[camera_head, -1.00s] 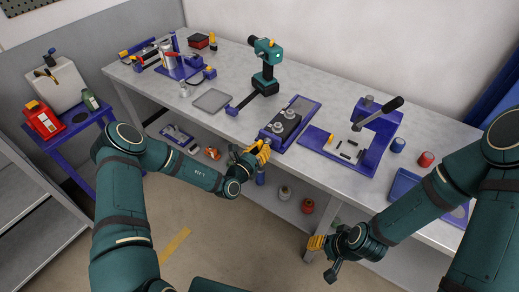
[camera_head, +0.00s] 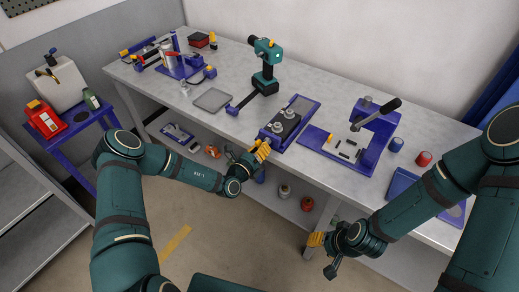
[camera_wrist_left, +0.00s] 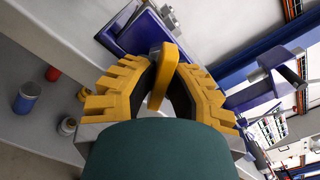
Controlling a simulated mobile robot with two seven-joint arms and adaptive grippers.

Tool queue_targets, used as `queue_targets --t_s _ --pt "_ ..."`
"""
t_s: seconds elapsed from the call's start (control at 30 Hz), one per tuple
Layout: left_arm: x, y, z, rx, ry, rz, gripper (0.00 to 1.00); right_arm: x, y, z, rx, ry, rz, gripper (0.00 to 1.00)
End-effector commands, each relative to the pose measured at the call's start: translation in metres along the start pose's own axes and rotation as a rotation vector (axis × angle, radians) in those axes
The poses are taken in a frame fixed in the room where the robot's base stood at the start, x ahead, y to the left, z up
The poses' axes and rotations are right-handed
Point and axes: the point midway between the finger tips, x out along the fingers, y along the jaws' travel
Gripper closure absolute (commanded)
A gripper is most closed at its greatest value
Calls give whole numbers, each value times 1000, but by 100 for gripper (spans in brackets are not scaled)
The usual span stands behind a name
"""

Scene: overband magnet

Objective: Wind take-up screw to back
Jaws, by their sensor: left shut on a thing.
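A blue-framed unit with a black block and two pale round knobs (camera_head: 283,125) sits at the front edge of the bench. My left gripper (camera_head: 262,150) is at the near end of this unit, just past the bench edge. In the left wrist view its yellow ridged fingers (camera_wrist_left: 160,92) are shut on a yellow, flat, rounded handle (camera_wrist_left: 163,70), which I take to be the take-up screw's handle. The screw's shaft is hidden. The blue unit (camera_wrist_left: 148,38) shows just beyond the fingers. My right gripper (camera_head: 315,240) hangs in front of the bench, apart from everything.
A blue stand with a dark lever (camera_head: 376,135) stands right of the unit, and a teal drill (camera_head: 265,68) behind it. A grey plate (camera_head: 212,99) lies to the left. Small jars (camera_head: 307,203) stand on the lower shelf. The floor in front is clear.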

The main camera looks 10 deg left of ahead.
Motion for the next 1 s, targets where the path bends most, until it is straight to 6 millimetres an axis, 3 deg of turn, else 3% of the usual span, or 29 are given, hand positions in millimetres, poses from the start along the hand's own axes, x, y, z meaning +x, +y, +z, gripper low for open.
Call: queue_targets --t_s 0.13,0.47,0.73,1.0 --pt "0 -1 2 -126 -1 1 100 -6 -2 -1 0 0 0 53" --pt "0 0 1 -158 -1 0 100 -6 -2 -1 0 0 0 53" --pt "0 -1 1 -380 -1 1 100 -13 -5 -2 0 0 0 53" --pt "0 -1 1 -393 0 -1 100 -13 -5 -1 0 0 0 53"
